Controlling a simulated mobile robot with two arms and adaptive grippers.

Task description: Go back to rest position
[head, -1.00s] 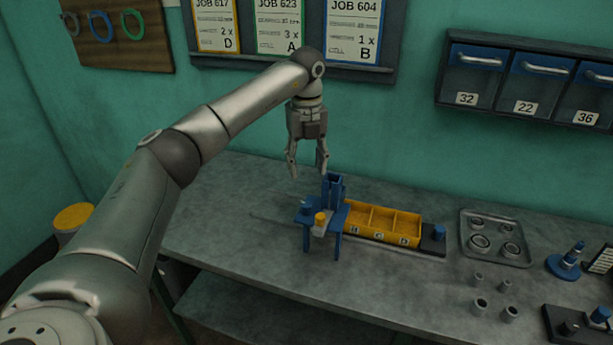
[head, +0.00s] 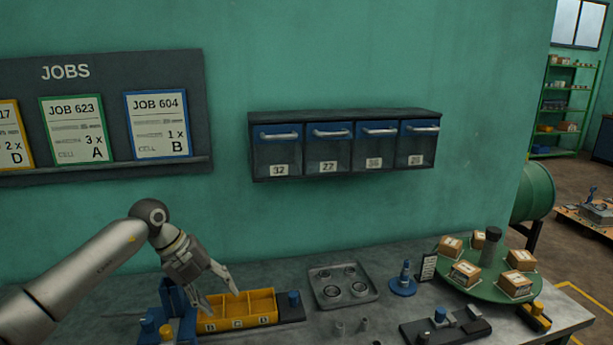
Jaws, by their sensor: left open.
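My left gripper (head: 221,294) comes in from the lower left, fingers spread and pointing down to the right. It is open, and nothing shows between its fingers. In the picture it overlaps the blue fixture (head: 178,309) and the left part of the yellow bin (head: 262,308) with its lettered compartments. I cannot tell its exact height above them. My right gripper is not in view.
The workbench (head: 310,262) also holds a grey tray with rings (head: 343,302), a blue peg stand (head: 404,280) and a green turntable (head: 450,287) with several small boxes. Blue-fronted drawers (head: 345,148) hang on the wall above.

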